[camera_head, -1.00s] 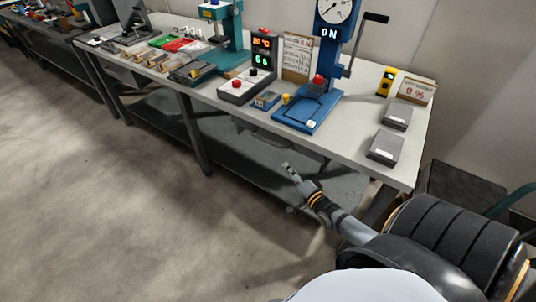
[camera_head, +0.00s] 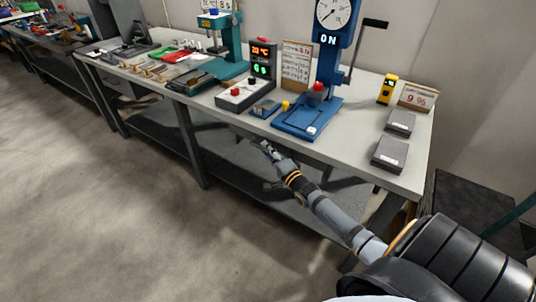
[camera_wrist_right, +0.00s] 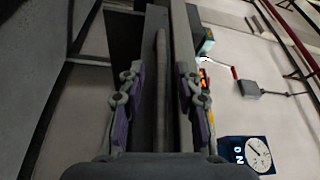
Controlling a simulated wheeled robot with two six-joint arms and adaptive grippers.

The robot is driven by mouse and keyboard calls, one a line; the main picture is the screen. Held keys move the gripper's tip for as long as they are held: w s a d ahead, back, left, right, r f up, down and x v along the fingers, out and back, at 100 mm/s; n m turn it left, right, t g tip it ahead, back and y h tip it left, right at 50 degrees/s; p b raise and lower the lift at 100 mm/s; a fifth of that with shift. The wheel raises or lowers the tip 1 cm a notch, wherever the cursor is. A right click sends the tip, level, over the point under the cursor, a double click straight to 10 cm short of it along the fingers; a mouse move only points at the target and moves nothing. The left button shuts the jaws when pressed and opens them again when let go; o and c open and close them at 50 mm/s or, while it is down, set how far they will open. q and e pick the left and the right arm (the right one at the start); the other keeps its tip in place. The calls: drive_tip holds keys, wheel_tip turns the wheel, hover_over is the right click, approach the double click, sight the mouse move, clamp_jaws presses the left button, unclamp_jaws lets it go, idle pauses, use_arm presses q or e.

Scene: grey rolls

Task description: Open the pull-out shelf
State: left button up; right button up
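My right gripper (camera_head: 268,148) reaches to just under the front edge of the workbench top, below the blue press. In the right wrist view my right gripper (camera_wrist_right: 158,88) is open, with one finger on each side of a long dark bar (camera_wrist_right: 162,60). The bar looks like the handle of the pull-out shelf, and gaps show between it and both fingers. The shelf's dark front (camera_wrist_right: 152,25) lies behind the bar, beside the bench edge. In the head view the shelf is mostly hidden beneath the bench top. My left gripper is not in view.
The workbench (camera_head: 352,155) carries a blue press (camera_head: 300,118), a control box (camera_head: 243,95), a green press (camera_head: 228,62) and two grey blocks (camera_head: 390,153). A lower shelf (camera_head: 240,185) and bench legs (camera_head: 190,145) are beneath. The floor in front is clear.

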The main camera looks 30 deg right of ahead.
clamp_jaws()
idle(0.5)
